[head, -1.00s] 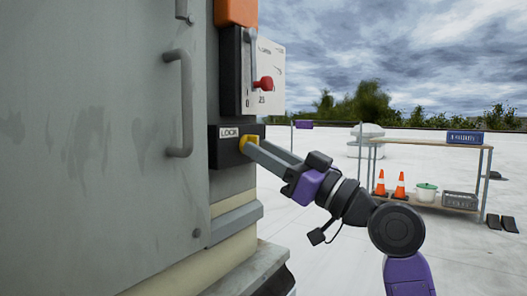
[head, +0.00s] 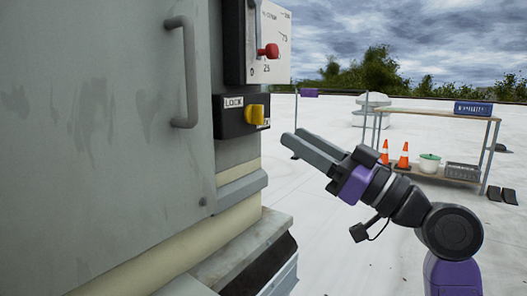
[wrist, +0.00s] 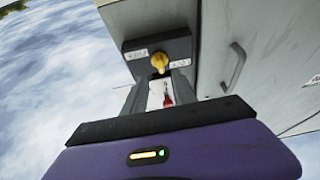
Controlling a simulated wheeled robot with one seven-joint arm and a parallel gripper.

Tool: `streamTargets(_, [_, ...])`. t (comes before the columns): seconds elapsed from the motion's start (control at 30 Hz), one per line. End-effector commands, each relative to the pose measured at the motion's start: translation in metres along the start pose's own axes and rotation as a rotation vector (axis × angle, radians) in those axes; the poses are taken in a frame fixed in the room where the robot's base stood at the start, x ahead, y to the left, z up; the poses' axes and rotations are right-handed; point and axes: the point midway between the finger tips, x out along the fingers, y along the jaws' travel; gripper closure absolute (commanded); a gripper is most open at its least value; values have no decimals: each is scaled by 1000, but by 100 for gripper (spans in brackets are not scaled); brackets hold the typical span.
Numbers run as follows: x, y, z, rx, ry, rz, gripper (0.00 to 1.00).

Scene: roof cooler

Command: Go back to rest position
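My gripper (head: 292,136) is at the right of the grey cabinet in the head view, its two fingers pointing up and left toward the lock box. The fingers are apart, with nothing between them. The yellow knob (head: 254,114) on the black lock box (head: 230,117) is fully visible, and the fingertips are clear of it. In the wrist view the knob (wrist: 159,61) shows just beyond the fingertips, and a red handle (wrist: 168,101) shows through the gap between the fingers. My arm is stretched forward from the lower right.
The grey cabinet (head: 95,120) with its door handle (head: 183,70) fills the left. A red-knobbed lever (head: 268,51) is above the lock box. A shelf table (head: 440,115) with cones and bins stands back right. The white roof floor (head: 330,255) around my arm is open.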

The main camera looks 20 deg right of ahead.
Motion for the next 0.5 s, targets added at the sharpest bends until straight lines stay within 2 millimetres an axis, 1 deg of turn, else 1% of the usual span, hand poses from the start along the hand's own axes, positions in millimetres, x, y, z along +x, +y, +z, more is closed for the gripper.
streamTargets(0.1, [0, 0, 0, 8, 2, 1, 66])
streamTargets(0.17, [0, 3, -4, 21, 18, 12, 66])
streamTargets(0.27, [-1, 15, -18, 21, 66, 69, 66])
streamTargets(0.3, [-4, 22, -27, 9, 95, 104, 66])
streamTargets(0.33, [-7, 28, -31, 5, 117, 136, 66])
streamTargets(0.4, [-22, 42, -26, 8, 157, 223, 66])
streamTargets(0.5, [-40, 52, -12, 19, 188, 313, 66])
